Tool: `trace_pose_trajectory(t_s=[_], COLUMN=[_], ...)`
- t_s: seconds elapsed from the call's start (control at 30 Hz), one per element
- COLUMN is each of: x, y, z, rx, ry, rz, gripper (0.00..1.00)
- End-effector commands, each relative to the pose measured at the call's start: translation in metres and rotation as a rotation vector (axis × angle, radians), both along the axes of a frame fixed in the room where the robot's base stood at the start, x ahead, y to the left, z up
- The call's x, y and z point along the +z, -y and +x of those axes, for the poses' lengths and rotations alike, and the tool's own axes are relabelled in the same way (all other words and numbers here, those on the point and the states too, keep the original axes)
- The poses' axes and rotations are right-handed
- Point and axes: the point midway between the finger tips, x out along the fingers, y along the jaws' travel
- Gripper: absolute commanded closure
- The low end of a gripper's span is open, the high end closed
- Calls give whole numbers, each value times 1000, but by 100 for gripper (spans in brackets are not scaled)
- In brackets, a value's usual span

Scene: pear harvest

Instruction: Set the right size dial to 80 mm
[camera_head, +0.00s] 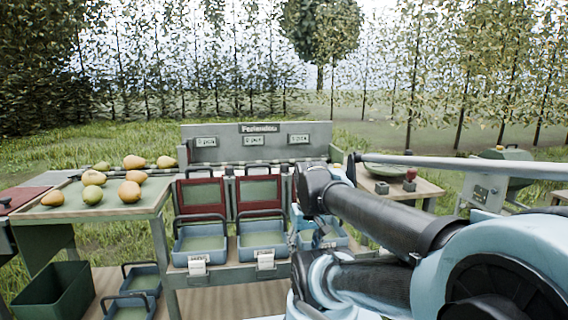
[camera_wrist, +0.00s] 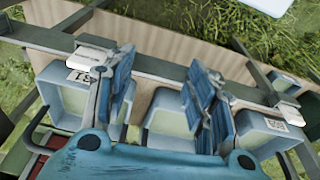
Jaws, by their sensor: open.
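Two white labelled blocks sit on the front rail of the sorting stand in the head view, a left one (camera_head: 197,265) and a right one (camera_head: 265,260). I cannot read a size on either there. In the wrist view, one white block (camera_wrist: 95,54) is at the left, beside a dark-marked label, and another (camera_wrist: 284,108) is at the right edge with a small label by it. I cannot tell which is the right size dial. My gripper (camera_wrist: 160,62) is open and empty above the rail and trays. My arm hides the stand's right side in the head view.
Blue trays (camera_head: 201,250) stand below red-framed chutes (camera_head: 201,194). Several pears (camera_head: 130,191) lie on a green-topped table at the left. A dark green bin (camera_head: 54,292) stands below it. Three small displays (camera_head: 254,141) are on the back panel. A bowl (camera_head: 386,168) is at the right.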

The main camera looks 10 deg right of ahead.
Motion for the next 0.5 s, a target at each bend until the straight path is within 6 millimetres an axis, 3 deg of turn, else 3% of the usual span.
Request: trace_pose_trajectory(t_s=[0.17,0.5], x=[57,175], y=[0,0], z=[37,130], rx=[132,484], ry=[-22,-74], rz=[-25,-76], gripper=[50,50])
